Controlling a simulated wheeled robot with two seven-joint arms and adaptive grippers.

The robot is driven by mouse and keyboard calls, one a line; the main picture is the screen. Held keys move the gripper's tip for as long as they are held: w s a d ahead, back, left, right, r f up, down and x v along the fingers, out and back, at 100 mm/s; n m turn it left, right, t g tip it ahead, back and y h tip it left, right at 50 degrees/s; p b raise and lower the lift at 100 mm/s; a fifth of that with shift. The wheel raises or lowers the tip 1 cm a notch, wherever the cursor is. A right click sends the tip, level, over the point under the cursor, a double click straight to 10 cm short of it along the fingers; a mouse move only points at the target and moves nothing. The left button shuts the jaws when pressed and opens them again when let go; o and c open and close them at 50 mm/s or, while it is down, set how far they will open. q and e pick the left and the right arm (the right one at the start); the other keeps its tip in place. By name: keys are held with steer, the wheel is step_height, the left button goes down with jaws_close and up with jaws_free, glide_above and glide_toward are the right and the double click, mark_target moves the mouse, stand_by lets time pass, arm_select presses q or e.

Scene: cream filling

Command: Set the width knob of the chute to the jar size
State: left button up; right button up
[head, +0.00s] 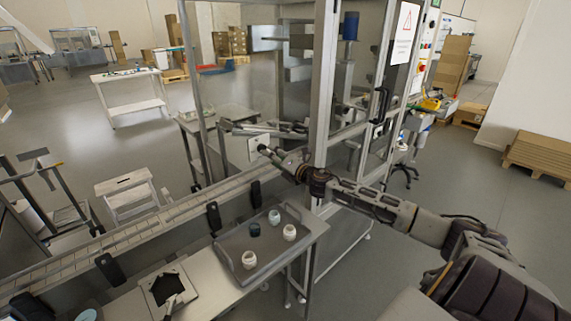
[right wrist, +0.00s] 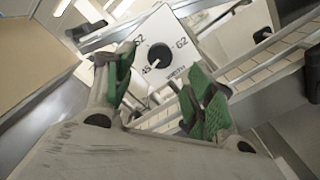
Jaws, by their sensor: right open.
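The width knob (right wrist: 158,57) is a round black dial on a white plate (right wrist: 175,25). In the right wrist view a white mark on its lower-left side points towards a label that looks like 45. My right gripper (head: 270,155) is in front of the plate. It also shows in the right wrist view (right wrist: 160,85), its green-padded fingers open, with the knob beyond them, apparently apart. My left gripper is not in view.
A grey tray (head: 226,240) holds white jars (head: 290,232) and a dark blue one (head: 254,229); I read no size on them. The conveyor (head: 130,234) runs along the table. A metal post (head: 325,80) of the glazed machine stands close to my right arm.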

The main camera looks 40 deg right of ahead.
steer(key=shift+s+d, duration=0.2)
steer(key=shift+s, duration=2.6)
steer(key=shift+s, duration=0.1)
steer(key=shift+f, duration=0.1)
